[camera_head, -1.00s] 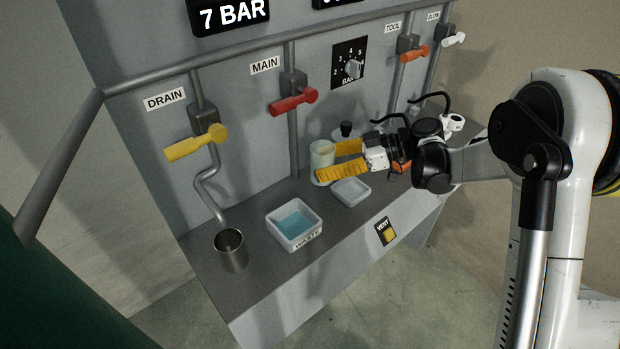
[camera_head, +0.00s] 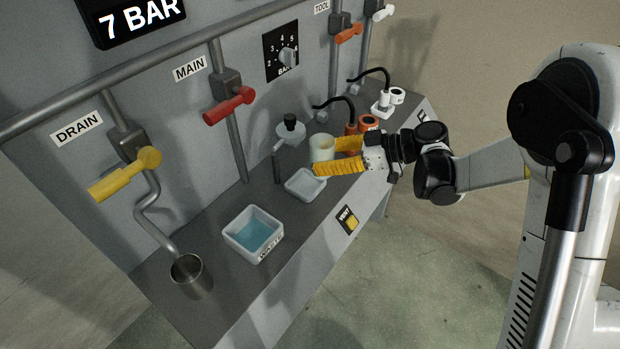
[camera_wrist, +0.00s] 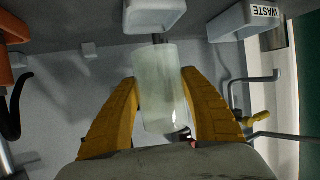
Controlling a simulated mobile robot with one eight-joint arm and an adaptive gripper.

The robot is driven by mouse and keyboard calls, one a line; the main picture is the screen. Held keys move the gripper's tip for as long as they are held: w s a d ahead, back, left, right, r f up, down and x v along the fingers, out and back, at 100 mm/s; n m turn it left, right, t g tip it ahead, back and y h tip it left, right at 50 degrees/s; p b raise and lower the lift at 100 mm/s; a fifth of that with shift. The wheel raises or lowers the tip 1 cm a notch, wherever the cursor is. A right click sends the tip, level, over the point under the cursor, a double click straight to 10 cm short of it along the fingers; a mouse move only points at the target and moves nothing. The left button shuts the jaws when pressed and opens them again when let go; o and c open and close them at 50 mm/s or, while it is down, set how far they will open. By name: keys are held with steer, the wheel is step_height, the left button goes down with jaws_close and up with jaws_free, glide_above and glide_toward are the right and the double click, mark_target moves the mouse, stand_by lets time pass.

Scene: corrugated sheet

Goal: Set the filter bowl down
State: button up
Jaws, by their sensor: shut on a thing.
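The filter bowl (camera_head: 321,148) is a pale, translucent cylinder. My gripper (camera_head: 331,156) is shut on it, with yellow fingers on both sides. In the head view the bowl is above the bench, to the right of a small white tray (camera_head: 293,193). The tray shows no contents. I cannot tell how far the bowl is from the bench.
A grey filter head with a black knob (camera_head: 291,125) is on the panel behind. A waste tray (camera_head: 230,240) with blue liquid and a metal cup (camera_head: 186,284) stand to the left. Orange (camera_head: 368,123) and white (camera_head: 395,97) fittings stand at the right.

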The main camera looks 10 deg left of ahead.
steer(key=x, duration=0.2)
steer(key=f+b+x, duration=0.1)
steer(key=x, duration=0.2)
steer(key=shift+s+d, duration=0.1)
steer(key=shift+d, duration=0.1)
steer(key=shift+f+b, duration=1.05)
steer(key=shift+f, duration=0.7)
steer(key=shift+f, duration=0.1)
steer(key=shift+f, duration=0.2)
steer(key=o, duration=1.3)
steer(key=shift+r, duration=0.1)
steer(key=shift+c, duration=0.2)
steer(key=shift+r, duration=0.1)
steer(key=shift+d+r, duration=0.25)
steer(key=p+v, duration=0.3)
steer(key=v, duration=0.8)
steer(key=shift+d+p, duration=0.25)
steer(key=shift+p, duration=0.05)
